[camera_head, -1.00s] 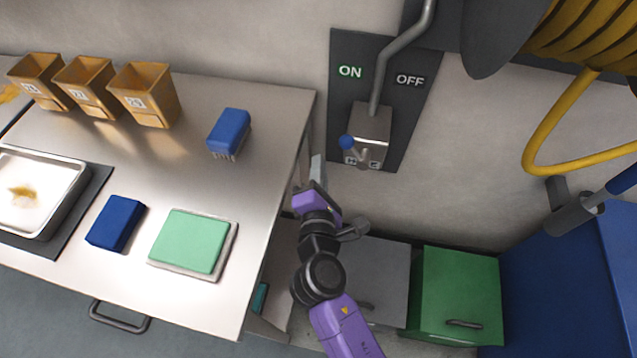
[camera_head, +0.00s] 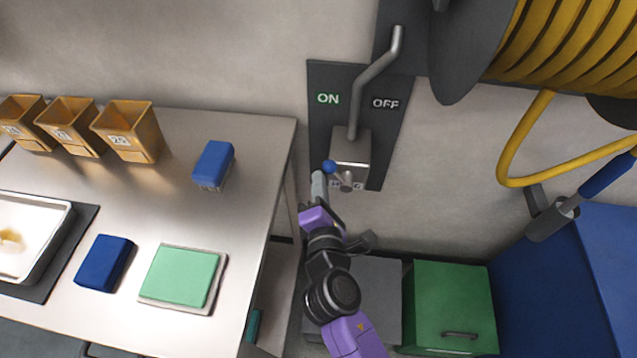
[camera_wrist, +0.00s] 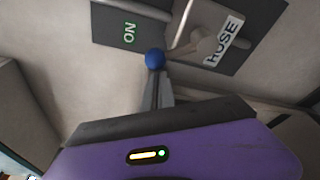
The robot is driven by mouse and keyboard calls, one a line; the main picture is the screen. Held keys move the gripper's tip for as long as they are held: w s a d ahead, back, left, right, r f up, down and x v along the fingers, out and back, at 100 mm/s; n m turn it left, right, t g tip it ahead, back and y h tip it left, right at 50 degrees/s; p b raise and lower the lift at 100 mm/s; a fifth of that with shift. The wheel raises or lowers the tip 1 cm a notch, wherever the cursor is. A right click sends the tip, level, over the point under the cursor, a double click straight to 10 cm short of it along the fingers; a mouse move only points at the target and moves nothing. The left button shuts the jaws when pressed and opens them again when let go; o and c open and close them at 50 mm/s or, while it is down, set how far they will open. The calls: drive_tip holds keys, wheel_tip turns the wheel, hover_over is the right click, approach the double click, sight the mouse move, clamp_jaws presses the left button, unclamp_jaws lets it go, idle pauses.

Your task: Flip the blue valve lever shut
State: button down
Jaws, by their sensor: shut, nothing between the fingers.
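The valve lever ends in a blue ball knob (camera_head: 329,167). It sticks out to the left, the ON side, from a pivot on the grey valve box (camera_head: 351,152) on the dark wall panel (camera_head: 322,119) marked ON and OFF. In the wrist view the knob (camera_wrist: 155,59) is just beyond the fingertips, below the ON label. My gripper (camera_head: 318,178) is shut and empty, just below and left of the knob. In the wrist view my gripper (camera_wrist: 157,80) points straight at the knob; whether it touches cannot be told.
Grey and green cabinets (camera_head: 450,305) stand below.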

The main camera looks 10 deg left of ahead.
sight(340, 181)
drive_tip(key=shift+d+r, duration=0.1)
drive_tip(key=shift+d, duration=0.1)
drive_tip(key=shift+d+r+m+t+y+b, duration=0.15)
drive_tip(key=shift+d+r+m+b, duration=0.2)
drive_tip(key=shift+m+b, duration=0.3)
drive_tip(key=shift+d+r+m+t+y+b, duration=0.15)
drive_tip(key=shift+d+m+b, duration=0.35)
drive_tip(key=shift+m, duration=0.25)
drive_tip(key=d+m+b, duration=0.2)
drive_tip(key=m+b, duration=0.1)
drive_tip(key=shift+d+r+m+t+b, duration=0.15)
drive_tip(key=shift+r+m+t+b, duration=0.15)
drive_tip(key=shift+r+t, duration=0.1)
drive_tip(key=d+m+b, duration=0.1)
drive_tip(key=m+b, duration=0.1)
drive_tip(key=b, duration=0.1)
drive_tip(key=d+m+t+b, duration=0.1)
drive_tip(key=d+m+b, duration=0.1)
drive_tip(key=m+b, duration=0.1)
drive_tip(key=d+m+b, duration=0.1)
drive_tip(key=m+b, duration=0.1)
drive_tip(key=b, duration=0.1)
drive_tip(key=shift+s+d+t, duration=0.1)
drive_tip(key=shift+d+t, duration=0.1)
drive_tip(key=shift+t, duration=0.2)
drive_tip(key=shift+d+m, duration=0.1)
drive_tip(key=shift+m, duration=0.2)
